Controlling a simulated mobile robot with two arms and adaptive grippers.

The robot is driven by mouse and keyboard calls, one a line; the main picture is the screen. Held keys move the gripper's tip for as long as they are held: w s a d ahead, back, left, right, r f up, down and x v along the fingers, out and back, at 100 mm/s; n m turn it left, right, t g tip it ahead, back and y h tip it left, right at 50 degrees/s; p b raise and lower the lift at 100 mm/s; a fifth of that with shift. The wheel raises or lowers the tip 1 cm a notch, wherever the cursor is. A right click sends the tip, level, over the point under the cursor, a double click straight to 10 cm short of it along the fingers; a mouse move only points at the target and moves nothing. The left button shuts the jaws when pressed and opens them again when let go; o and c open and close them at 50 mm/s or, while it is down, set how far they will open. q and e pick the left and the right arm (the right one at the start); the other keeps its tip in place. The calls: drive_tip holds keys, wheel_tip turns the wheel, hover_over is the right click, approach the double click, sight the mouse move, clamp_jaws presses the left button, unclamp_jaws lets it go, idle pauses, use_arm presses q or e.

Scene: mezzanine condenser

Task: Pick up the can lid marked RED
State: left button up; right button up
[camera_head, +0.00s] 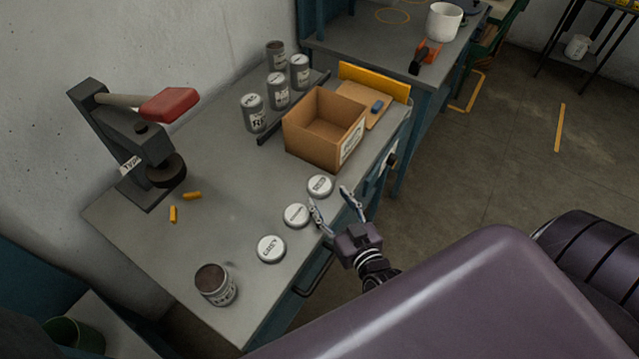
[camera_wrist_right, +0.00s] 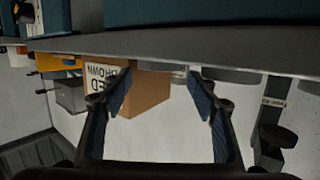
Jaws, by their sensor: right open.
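Three pale round can lids lie in a row along the workbench's front edge: one nearest the box (camera_head: 319,185), a middle one (camera_head: 296,215) and one nearest the open can (camera_head: 271,249). Their markings are too small to read, so I cannot tell which says RED. My right gripper (camera_head: 330,197) is open and empty at the bench edge, its fingers beside the middle lid and the lid nearest the box. In the right wrist view the open fingers (camera_wrist_right: 160,95) face the upside-down bench edge, with lids seen edge-on. My left gripper is not in view.
An open cardboard box (camera_head: 322,135) stands behind the lids, with several labelled cans (camera_head: 278,92) beyond it. An open can (camera_head: 215,285) stands at the near corner. A press with a red handle (camera_head: 168,105) is at left. The bench middle is clear.

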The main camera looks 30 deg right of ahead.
sight(322, 188)
drive_tip(key=shift+w+d+p, duration=0.15)
drive_tip(key=shift+w+p, duration=0.2)
drive_tip(key=shift+w, duration=0.65)
drive_tip(key=w, duration=0.1)
drive_tip(key=w+f, duration=0.1)
drive_tip(key=w, duration=0.1)
drive_tip(key=shift+d, duration=0.1)
drive_tip(key=shift+w, duration=0.1)
drive_tip(key=shift+c, duration=0.3)
drive_tip(key=c, duration=0.6)
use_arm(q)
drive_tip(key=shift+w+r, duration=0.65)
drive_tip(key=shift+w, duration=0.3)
use_arm(e)
drive_tip(key=shift+c, duration=0.3)
